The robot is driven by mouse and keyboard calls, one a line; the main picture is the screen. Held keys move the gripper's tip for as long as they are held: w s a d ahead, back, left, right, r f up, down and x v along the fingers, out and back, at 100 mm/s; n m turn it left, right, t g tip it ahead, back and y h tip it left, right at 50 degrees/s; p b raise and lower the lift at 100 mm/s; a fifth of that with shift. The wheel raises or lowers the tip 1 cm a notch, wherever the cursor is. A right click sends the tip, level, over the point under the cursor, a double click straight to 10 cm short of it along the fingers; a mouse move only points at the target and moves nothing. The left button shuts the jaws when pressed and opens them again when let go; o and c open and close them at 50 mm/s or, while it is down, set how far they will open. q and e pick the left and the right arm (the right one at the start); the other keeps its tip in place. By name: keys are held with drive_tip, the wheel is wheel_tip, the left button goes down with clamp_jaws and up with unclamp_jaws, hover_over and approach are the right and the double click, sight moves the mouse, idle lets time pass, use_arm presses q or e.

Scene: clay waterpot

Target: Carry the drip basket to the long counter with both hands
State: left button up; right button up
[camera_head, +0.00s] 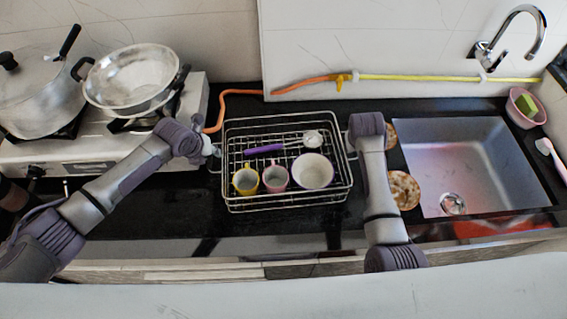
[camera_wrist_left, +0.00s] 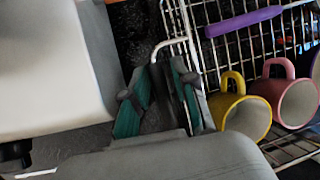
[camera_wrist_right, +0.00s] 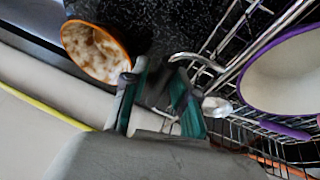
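The drip basket (camera_head: 233,204) is a wire rack on the dark counter between stove and sink. It holds a yellow mug (camera_head: 245,181), a pink mug (camera_head: 275,179), a white bowl (camera_head: 314,171), a purple-handled utensil (camera_head: 264,149) and a ladle-like piece (camera_head: 312,139). My left gripper (camera_wrist_left: 160,100) is at the basket's left handle (camera_wrist_left: 172,43); its fingers are apart, with the wire at their tips. My right gripper (camera_wrist_right: 153,98) is at the right handle (camera_wrist_right: 195,58), fingers also apart. In the head view my right wrist hides its fingers. I cannot tell whether either handle is touched.
A stove (camera_head: 80,150) with a lidded pot (camera_head: 38,95) and a wok (camera_head: 130,78) stands left. A sink (camera_head: 465,165) is right. Round patterned bowls (camera_head: 403,189) sit between basket and sink. An orange hose (camera_head: 228,92) runs behind. Bare counter lies in front.

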use_arm(q)
drive_tip(key=shift+w+a+f, duration=0.1)
drive_tip(key=shift+w+f, duration=0.05)
use_arm(e)
drive_tip(key=shift+w+a, duration=0.1)
use_arm(q)
clamp_jaws()
use_arm(e)
clamp_jaws()
